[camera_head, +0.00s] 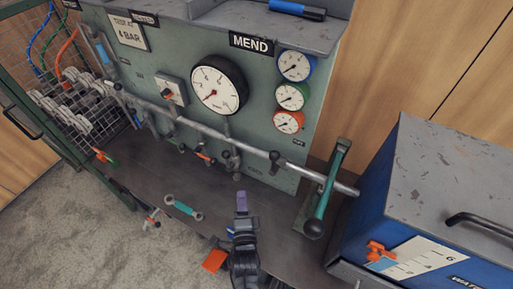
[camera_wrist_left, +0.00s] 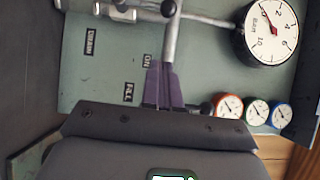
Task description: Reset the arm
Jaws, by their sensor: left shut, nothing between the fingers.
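My left gripper (camera_head: 241,200) is in the lower middle of the head view, in front of the green panel (camera_head: 255,150) and over the dark bench. Its purple fingers (camera_wrist_left: 165,85) are together and empty in the left wrist view. There they point at the panel, with a grey pipe (camera_wrist_left: 172,40) beyond their tips. In the head view the long grey pipe (camera_head: 235,139) runs across the panel, above and apart from the gripper. My right gripper does not show.
A green lever (camera_head: 328,185) with a dark knob stands right of the gripper. A blue box (camera_head: 374,210) fills the right side. A teal wrench (camera_head: 183,207) lies on the bench (camera_head: 160,184) to the left. Round gauges (camera_head: 218,88) sit on the panel. A wire cage (camera_head: 60,75) stands at left.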

